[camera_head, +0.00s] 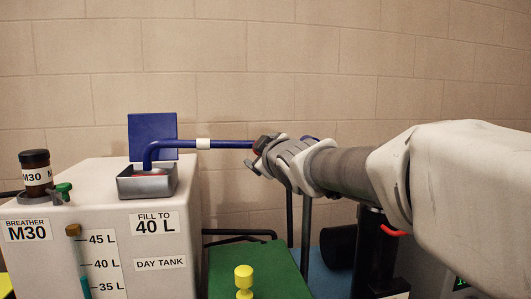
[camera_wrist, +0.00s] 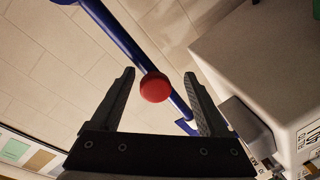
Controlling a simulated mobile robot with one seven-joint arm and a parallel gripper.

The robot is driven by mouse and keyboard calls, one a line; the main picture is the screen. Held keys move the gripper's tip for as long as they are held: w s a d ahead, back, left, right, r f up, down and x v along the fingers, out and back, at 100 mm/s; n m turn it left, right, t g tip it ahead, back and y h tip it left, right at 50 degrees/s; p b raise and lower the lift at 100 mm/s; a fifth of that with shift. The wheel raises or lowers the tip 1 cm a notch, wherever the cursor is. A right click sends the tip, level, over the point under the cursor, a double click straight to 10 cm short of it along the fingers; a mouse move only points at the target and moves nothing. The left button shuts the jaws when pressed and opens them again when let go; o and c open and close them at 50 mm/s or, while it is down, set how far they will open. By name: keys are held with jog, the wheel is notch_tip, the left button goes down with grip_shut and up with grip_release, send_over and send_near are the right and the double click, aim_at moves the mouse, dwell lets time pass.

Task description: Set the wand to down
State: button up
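The wand is a blue pipe (camera_head: 228,144) with a white band, running level from near my gripper to the left. Its bent end turns down into the grey filler box (camera_head: 133,186) on top of the day tank (camera_head: 185,234); how deep it sits is hidden. My gripper (camera_head: 261,152) is at the wand's right end. In the wrist view the blue pipe (camera_wrist: 127,43) crosses between the fingers, with a red round knob (camera_wrist: 155,87) in front of it. My gripper (camera_wrist: 159,74) is open, with gaps on both sides of the knob.
A blue lid (camera_head: 152,130) stands upright behind the filler box. A brown breather bottle (camera_head: 36,171) stands at the tank's left, beside a green knob (camera_head: 64,189). A yellow knob (camera_head: 244,279) rises before a green surface (camera_head: 280,262). The wall behind is bare.

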jog(key=p+v, duration=0.5)
jog(key=v, duration=1.2)
jog(key=shift+s, duration=0.15)
jog(key=shift+d, duration=0.15)
jog(key=s+d+f+m+g+h, duration=0.55)
jog(key=d+f+m, duration=0.3)
jog(key=f, duration=0.25)
jog(key=s+d+f+m+g, duration=0.1)
jog(key=s+f+m+g, duration=0.35)
jog(key=s+f, duration=0.55)
notch_tip(320, 180, up, 17)
jog(key=s+p, duration=0.1)
jog(key=p, duration=1.4)
jog(key=shift+d+n+g+y+p, duration=0.25)
jog(key=shift+n+g+y+p, duration=0.05)
jog(key=shift+y+p, duration=0.15)
